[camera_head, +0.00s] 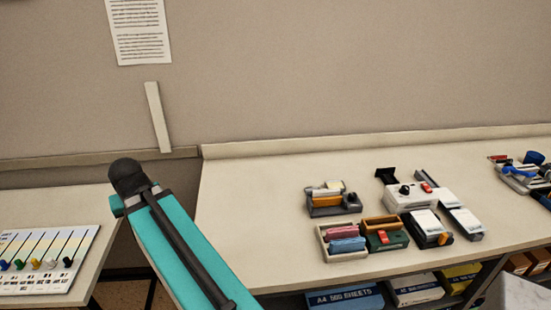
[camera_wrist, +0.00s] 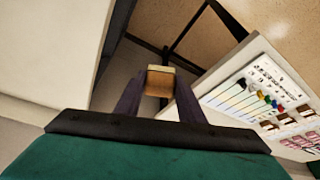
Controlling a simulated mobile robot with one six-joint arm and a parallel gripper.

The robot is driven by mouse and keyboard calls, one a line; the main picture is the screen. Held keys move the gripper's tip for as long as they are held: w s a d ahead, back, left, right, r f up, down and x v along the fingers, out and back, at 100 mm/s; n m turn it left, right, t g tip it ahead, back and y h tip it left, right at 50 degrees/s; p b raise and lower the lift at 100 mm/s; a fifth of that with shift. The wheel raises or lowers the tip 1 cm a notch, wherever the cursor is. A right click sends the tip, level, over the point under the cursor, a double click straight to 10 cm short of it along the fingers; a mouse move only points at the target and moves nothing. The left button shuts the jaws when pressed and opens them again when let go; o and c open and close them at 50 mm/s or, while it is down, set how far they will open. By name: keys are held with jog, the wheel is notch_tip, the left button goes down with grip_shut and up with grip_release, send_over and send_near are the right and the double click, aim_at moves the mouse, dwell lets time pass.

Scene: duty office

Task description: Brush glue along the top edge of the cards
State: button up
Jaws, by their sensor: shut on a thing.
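My gripper (camera_wrist: 160,100) shows in the wrist view, with two dark fingers shut on a small tan, block-shaped thing (camera_wrist: 160,82). Its upper face is pale and its near face is browner. I cannot tell whether it is the brush. It is held over the gap and floor between the furniture. In the head view my teal arm shows, but the gripper does not. I cannot make out glue or the cards for certain in either view.
A white board (camera_head: 45,262) with dark lines and coloured knobs lies on the left table (camera_head: 75,207); it also shows in the wrist view (camera_wrist: 232,98). The right counter (camera_head: 250,180) holds trays, staplers and boxes (camera_head: 390,215). Its left part is clear. A gap separates the tables.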

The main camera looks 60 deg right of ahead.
jog(key=s+d+r+m+g+h+p, duration=0.15)
jog(key=s+d+m, duration=0.4)
jog(key=d, duration=0.75)
jog(key=s+d+r+m+g+h+p, duration=0.1)
jog(key=s+d+r+m+p, duration=0.25)
jog(key=s+d, duration=0.65)
jog(key=s+d+r+m+g+p, duration=0.1)
jog(key=s+d+m+g+p, duration=0.1)
jog(key=s+d+m, duration=0.3)
jog(key=s+d+r+m+g+p, duration=0.1)
jog(key=s+d+m, duration=0.4)
jog(key=s+d, duration=0.7)
jog(key=d+r+p, duration=0.1)
jog(key=d, duration=0.2)
jog(key=shift+s+d+r+g, duration=0.15)
jog(key=shift+s+r+g, duration=0.1)
jog(key=shift+g, duration=0.1)
jog(key=shift+f, duration=0.1)
